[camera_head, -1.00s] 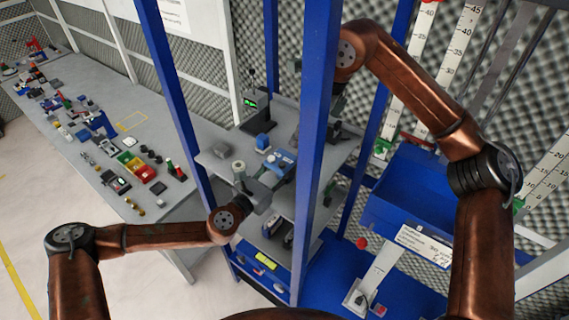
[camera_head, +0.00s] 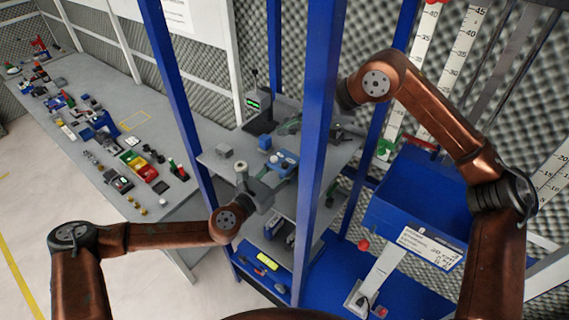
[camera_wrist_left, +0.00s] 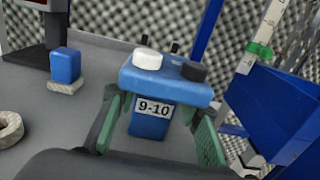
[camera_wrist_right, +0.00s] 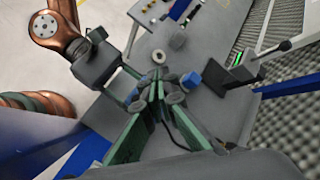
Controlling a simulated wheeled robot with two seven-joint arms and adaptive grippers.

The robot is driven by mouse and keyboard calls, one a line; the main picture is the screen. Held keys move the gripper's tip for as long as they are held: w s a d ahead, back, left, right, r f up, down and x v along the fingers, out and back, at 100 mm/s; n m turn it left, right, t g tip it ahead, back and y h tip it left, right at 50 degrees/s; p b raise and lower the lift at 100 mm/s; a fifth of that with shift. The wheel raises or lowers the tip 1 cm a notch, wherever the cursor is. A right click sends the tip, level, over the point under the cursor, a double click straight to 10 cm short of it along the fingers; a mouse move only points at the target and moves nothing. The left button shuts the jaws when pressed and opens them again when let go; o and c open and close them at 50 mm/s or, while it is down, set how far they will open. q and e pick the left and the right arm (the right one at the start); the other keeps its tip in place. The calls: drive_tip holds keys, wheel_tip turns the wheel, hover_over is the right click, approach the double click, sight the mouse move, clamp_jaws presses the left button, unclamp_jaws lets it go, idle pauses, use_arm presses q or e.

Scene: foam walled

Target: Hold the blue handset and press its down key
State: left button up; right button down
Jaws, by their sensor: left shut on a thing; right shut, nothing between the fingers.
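The blue handset (camera_head: 286,158) is held above the grey shelf; in the left wrist view (camera_wrist_left: 170,85) it carries a white round key (camera_wrist_left: 147,59), a black round key (camera_wrist_left: 194,71) and a "9-10" label. My left gripper (camera_head: 272,180) is shut on it, with green fingers (camera_wrist_left: 158,132) at both sides. My right gripper (camera_head: 286,128) is shut and empty, beyond the handset in the head view. In the right wrist view its fingertips (camera_wrist_right: 158,86) overlap the handset area, mostly hiding it; contact cannot be told. No mark shows which key is down.
A device with a green display (camera_head: 254,104) is behind. Blue posts (camera_head: 318,150) frame the shelf. A cluttered bench (camera_head: 85,130) lies left.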

sight(285, 165)
drive_tip(key=shift+f, duration=4.45)
drive_tip(key=shift+s+f, duration=0.1)
drive_tip(key=shift+f, duration=0.3)
